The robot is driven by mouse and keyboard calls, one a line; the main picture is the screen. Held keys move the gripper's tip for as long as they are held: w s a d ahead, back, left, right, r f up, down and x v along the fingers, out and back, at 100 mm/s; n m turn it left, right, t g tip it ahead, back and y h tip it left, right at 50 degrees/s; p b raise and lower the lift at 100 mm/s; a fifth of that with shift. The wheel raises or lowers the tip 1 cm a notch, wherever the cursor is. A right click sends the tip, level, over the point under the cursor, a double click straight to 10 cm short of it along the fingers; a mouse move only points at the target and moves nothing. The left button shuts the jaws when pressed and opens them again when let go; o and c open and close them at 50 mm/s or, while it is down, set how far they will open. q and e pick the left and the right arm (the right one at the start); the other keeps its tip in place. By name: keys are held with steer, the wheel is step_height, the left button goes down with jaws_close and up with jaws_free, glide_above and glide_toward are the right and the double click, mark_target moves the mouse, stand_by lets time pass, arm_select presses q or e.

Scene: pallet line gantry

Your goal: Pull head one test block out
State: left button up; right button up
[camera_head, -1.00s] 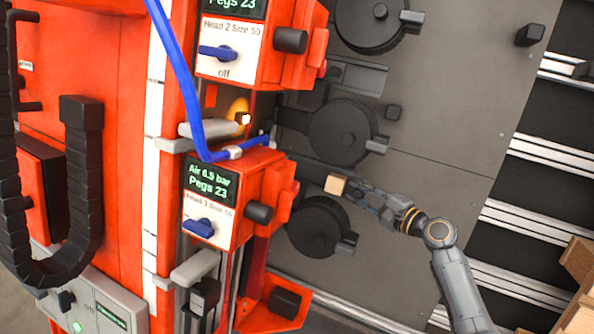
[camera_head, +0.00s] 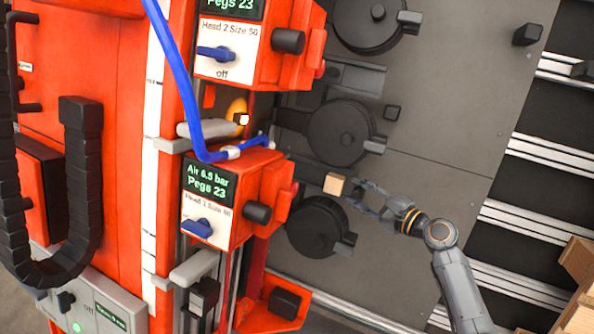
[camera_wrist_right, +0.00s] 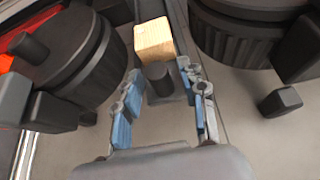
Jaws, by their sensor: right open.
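The test block is a small pale wooden cube (camera_head: 334,184) in the track beside head one, the lower red head (camera_head: 222,205) marked "Head 1 Size 50". It also shows in the right wrist view (camera_wrist_right: 153,40), just beyond my fingertips. My right gripper (camera_head: 364,193) is open and empty, to the right of the block, its fingers spread and pointing at it. My left gripper is not in view.
Black round drums (camera_head: 318,227) and (camera_head: 342,132) lie below and above the track, close to my gripper. A blue hose (camera_head: 180,75) hangs over the red machine. The grey plate (camera_head: 440,120) at the upper right is mostly clear. Wooden crate parts (camera_head: 578,290) stand at the lower right.

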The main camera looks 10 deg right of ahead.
steer(key=shift+s, duration=0.1)
steer(key=p+v, duration=0.1)
steer(key=v, duration=0.8)
stand_by(0.5)
steer(key=s+r+p, duration=0.3)
steer(key=s, duration=0.6)
steer(key=shift+d+r+p, duration=0.3)
steer(key=shift+d+r, duration=0.1)
steer(key=shift+d, duration=0.1)
stand_by(0.4)
